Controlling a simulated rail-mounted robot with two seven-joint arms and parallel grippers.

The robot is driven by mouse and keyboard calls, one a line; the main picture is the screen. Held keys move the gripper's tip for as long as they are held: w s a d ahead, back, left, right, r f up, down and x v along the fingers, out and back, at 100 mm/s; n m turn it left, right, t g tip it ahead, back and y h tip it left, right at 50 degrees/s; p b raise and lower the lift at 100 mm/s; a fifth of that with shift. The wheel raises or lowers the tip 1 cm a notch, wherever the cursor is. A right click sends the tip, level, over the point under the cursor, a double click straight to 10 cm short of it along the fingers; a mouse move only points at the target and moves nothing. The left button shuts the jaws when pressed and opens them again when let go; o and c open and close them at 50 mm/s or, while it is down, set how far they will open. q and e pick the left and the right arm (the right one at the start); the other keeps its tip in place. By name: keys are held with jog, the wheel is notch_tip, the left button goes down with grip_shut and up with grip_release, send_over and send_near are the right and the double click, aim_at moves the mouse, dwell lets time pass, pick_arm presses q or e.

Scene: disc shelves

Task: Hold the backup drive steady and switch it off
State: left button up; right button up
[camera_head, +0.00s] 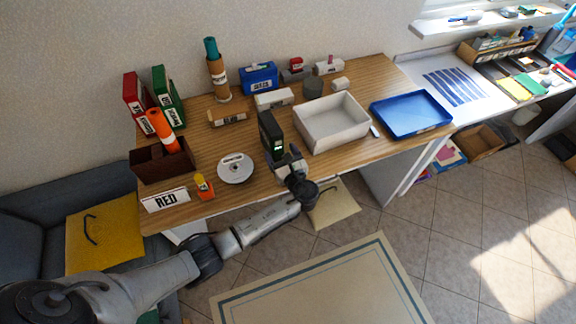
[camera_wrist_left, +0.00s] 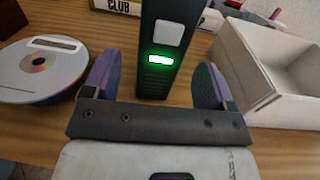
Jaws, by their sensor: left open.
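The backup drive (camera_head: 271,133) is an upright black box on the wooden table (camera_head: 330,163). In the left wrist view the drive (camera_wrist_left: 165,45) shows a pale square button (camera_wrist_left: 169,33) and a lit green light (camera_wrist_left: 160,59) below it. My left gripper (camera_head: 285,158) is at the drive's front side. In the wrist view its fingers (camera_wrist_left: 155,88) are open, one on each side of the drive's lower part, with gaps visible between fingers and drive. My right gripper is not in view.
A disc stack (camera_head: 235,168) lies left of the drive. A white open bin (camera_head: 331,123) stands close on its right, with a blue tray (camera_head: 411,114) beyond. A "RED" sign (camera_head: 165,200) and an orange-yellow bottle (camera_head: 203,187) stand near the front edge.

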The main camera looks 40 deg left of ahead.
aim_at(278, 149)
pick_arm(q)
jog(key=x, duration=0.3)
jog(key=shift+w+a, duration=0.1)
jog(key=shift+a, duration=0.2)
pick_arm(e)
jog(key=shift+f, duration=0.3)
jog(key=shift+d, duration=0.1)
pick_arm(q)
jog(key=c, duration=1.2)
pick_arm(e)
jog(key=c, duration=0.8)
